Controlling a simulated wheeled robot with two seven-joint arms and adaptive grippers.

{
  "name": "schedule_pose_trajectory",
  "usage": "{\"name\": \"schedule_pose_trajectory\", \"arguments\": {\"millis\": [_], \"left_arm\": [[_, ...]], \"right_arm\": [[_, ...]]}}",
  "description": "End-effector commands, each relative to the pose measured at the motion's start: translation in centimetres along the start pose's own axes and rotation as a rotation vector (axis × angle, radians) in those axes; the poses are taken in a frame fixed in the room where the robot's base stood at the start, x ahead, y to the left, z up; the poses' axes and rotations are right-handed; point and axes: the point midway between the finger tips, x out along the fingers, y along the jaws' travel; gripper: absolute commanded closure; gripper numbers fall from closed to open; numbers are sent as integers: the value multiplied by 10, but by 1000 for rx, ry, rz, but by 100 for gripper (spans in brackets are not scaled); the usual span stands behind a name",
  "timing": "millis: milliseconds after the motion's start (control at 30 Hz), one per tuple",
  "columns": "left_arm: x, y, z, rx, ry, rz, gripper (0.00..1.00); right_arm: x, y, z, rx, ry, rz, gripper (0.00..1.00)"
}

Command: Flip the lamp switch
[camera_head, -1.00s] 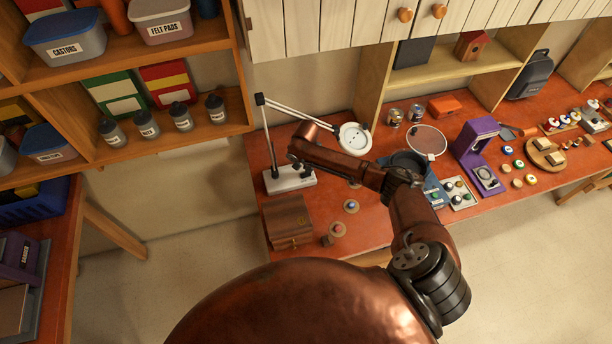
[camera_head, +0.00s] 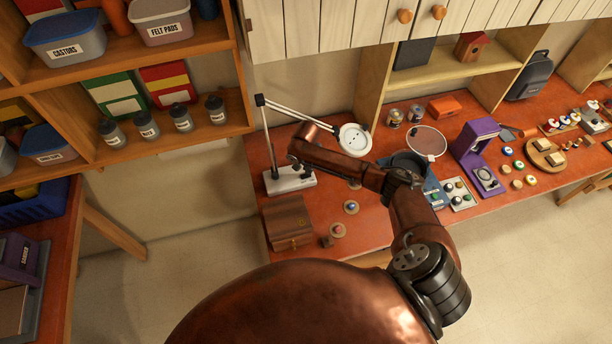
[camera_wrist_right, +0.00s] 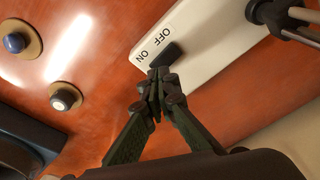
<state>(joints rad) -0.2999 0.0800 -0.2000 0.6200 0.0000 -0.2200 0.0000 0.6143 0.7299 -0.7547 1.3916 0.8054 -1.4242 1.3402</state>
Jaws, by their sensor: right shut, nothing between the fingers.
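The desk lamp has a white base (camera_head: 284,183) on the red-brown bench, a thin jointed arm and a round white head (camera_head: 354,138). In the right wrist view, the lamp base (camera_wrist_right: 205,35) carries a dark rocker switch (camera_wrist_right: 169,54) with OFF and ON printed beside it. My right gripper (camera_wrist_right: 155,82) is shut and empty. Its fingertips are at the ON end of the switch and overlap its edge in this view; I cannot tell whether they touch. In the head view, my right gripper (camera_head: 303,170) is over the lamp base, partly hidden by my arm. My left gripper is not in view.
A brown wooden box (camera_head: 287,222) stands in front of the lamp base. Two small round knobs, one blue (camera_wrist_right: 16,43) and one pale (camera_wrist_right: 65,97), are on the bench beside the base. A purple stand (camera_head: 476,155) is farther right. Shelves are at the left.

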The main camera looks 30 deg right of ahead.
Motion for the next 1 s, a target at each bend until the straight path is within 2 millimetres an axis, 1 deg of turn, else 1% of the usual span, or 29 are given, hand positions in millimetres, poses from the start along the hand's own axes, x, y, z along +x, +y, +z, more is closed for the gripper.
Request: {"name": "schedule_pose_trajectory", "arguments": {"millis": [300,1000], "left_arm": [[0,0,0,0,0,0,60],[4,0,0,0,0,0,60]], "right_arm": [[1,0,0,0,0,0,100],[10,0,2,0,0,0,100]]}}
